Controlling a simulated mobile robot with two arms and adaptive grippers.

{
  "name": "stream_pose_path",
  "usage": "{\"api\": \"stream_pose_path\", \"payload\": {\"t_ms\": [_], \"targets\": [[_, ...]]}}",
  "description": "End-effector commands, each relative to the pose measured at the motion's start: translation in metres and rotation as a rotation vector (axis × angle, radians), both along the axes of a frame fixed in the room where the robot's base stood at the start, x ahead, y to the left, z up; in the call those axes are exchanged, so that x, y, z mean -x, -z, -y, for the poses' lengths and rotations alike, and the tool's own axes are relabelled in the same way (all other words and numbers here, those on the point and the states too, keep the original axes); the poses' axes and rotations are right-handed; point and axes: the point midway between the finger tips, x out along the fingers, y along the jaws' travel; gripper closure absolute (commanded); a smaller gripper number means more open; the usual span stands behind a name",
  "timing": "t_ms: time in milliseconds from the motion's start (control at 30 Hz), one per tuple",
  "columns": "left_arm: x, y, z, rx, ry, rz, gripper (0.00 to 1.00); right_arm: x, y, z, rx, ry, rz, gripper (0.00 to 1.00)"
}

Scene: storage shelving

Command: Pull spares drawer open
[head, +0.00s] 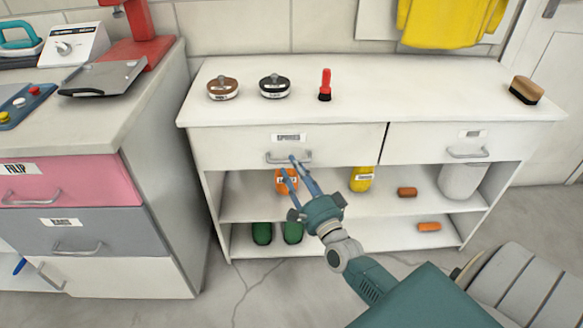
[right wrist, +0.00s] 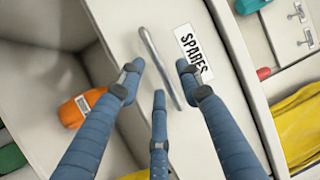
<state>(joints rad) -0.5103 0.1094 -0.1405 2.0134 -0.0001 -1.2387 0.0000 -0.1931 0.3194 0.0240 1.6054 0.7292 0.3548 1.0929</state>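The spares drawer (head: 232,148) is the left white drawer under the top of the white shelving unit, and its front looks closed. Its SPARES label (head: 288,137) is above a metal bar handle (head: 275,157). In the right wrist view, the label (right wrist: 194,54) and handle (right wrist: 160,65) are close up. My right gripper (head: 293,166) is at the handle, in front of the drawer. Its blue fingers (right wrist: 160,80) are spread, with the handle between them; I cannot tell whether any finger touches it. My left gripper is not in view.
A second white drawer (head: 440,144) is to the right. Below are an orange bottle (right wrist: 80,107), a yellow bottle (head: 361,179) and green boots (head: 262,233). A counter (head: 120,100) is at left.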

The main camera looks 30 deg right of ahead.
Motion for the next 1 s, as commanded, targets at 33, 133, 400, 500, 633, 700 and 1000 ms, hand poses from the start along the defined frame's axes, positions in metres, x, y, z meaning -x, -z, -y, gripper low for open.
{"api": "stream_pose_path", "payload": {"t_ms": [33, 133, 400, 500, 633, 700, 1000], "targets": [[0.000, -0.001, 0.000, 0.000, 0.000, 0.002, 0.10, -0.006, -0.001, 0.001, 0.000, 0.000, 0.001, 0.65], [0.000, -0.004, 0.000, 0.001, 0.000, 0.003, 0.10, -0.013, -0.002, 0.002, 0.000, -0.001, -0.001, 0.65], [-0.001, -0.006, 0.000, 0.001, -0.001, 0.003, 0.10, -0.016, -0.002, 0.002, 0.000, -0.001, -0.002, 0.65], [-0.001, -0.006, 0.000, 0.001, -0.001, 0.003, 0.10, -0.016, -0.002, 0.002, 0.000, -0.001, -0.002, 0.73], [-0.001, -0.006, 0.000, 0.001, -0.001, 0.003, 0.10, -0.016, -0.002, 0.002, 0.000, -0.001, -0.002, 0.99], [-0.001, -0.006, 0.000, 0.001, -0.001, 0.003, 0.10, -0.016, -0.002, 0.002, 0.000, -0.001, -0.002, 1.00], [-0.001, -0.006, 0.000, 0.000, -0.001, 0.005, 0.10, -0.017, -0.001, 0.000, -0.001, -0.001, -0.003, 1.00]]}}
